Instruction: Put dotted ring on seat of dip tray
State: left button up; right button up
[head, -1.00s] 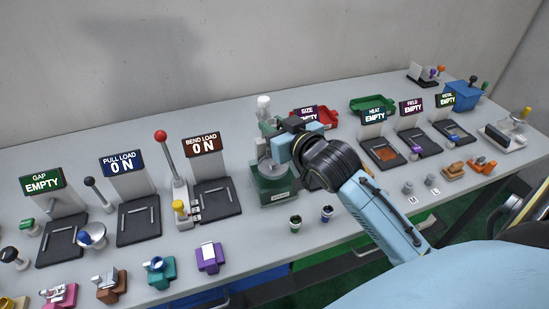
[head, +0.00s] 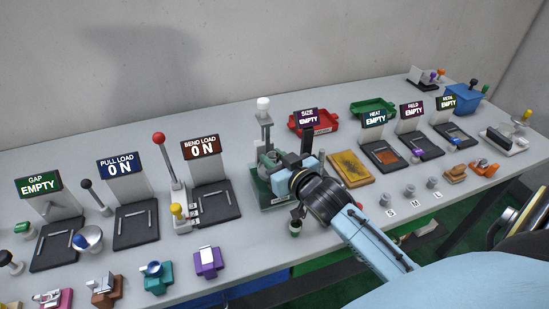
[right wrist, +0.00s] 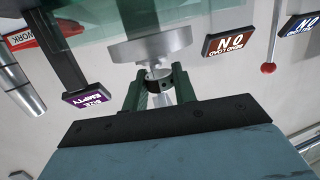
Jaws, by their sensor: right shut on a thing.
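My right gripper (head: 280,170) is at the green press-like stand (head: 266,193) with a white knob, near the middle of the table. In the right wrist view the right gripper (right wrist: 157,88) is shut on a small dark ring with pale dots (right wrist: 152,84). The ring is close to a round silver disc (right wrist: 150,47) of the stand; I cannot tell whether they touch. In the head view the gripper hides the ring. No label picks out the dip tray, so I cannot tell which thing it is. My left gripper is not in view.
A tan tray (head: 350,168) lies right of the stand, with a red tray (head: 325,123) behind it. Small coloured fixtures stand along the front edge.

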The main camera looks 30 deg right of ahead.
jog(key=shift+s+f, duration=0.1)
jog(key=shift+f, duration=0.45)
jog(key=o, duration=1)
jog(key=shift+f, duration=0.1)
jog(key=shift+c, duration=0.2)
jog(key=s+r, duration=0.3)
jog(key=s, duration=0.8)
jog(key=shift+s+r, duration=0.3)
jog(key=shift+r, duration=0.1)
